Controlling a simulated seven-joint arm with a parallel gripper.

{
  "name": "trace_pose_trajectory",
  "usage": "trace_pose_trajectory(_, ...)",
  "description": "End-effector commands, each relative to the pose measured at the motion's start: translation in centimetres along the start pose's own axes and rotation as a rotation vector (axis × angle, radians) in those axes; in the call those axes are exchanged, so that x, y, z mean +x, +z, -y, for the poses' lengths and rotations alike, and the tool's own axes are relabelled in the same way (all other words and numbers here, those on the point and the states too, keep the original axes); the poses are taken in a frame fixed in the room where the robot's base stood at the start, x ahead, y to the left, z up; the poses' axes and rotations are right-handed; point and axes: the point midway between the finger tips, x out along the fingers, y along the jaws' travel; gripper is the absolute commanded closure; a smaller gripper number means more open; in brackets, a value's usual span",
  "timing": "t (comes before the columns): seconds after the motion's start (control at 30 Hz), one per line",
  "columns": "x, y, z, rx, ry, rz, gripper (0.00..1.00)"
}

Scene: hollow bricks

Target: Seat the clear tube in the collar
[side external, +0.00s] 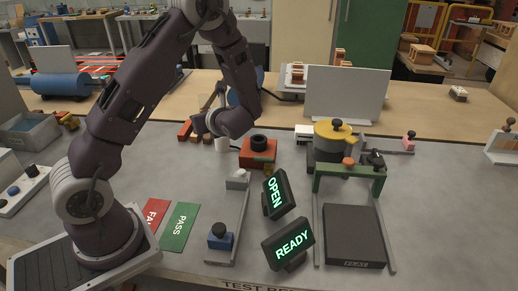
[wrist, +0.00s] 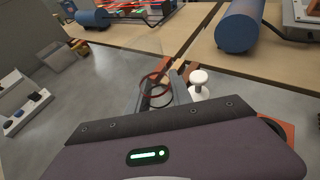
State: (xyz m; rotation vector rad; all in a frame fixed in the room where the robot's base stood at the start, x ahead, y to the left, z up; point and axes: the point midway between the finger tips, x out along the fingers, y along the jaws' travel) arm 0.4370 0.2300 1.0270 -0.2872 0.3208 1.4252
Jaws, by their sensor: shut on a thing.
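My gripper (wrist: 162,88) is shut on the clear tube, which is hard to make out. In the wrist view a dark reddish ring, seemingly the tube's rim (wrist: 154,77), shows between the fingers. In the side view my gripper (side external: 207,118) is above the far part of the grey bench, partly hidden by my wrist. The collar (side external: 259,136) looks like a black ring on an orange-red block, to the right of my gripper and apart from it. In the wrist view the block (wrist: 288,129) shows only partly at the right edge.
Several bricks (side external: 185,130) and a white cylinder (side external: 222,144) stand close to my gripper. A yellow-topped drum (side external: 333,133) and a green gantry (side external: 349,172) stand right of the collar. Blue rollers (wrist: 240,30) lie behind.

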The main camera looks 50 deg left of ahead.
Motion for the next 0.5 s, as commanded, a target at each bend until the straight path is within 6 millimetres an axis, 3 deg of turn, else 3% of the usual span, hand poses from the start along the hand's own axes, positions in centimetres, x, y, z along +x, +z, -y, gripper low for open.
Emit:
trace_pose_trajectory(0.03,-0.1,0.5,2.2,-0.026,0.028,0.001,1.00)
trace_pose_trajectory(0.2,-1.7,1.3,8.6,-0.062,0.138,0.000,1.00)
trace_pose_trajectory(0.33,-3.2,1.4,12.0,-0.073,0.179,0.000,1.00)
trace_pose_trajectory(0.5,-4.3,1.3,14.1,-0.072,0.190,0.001,1.00)
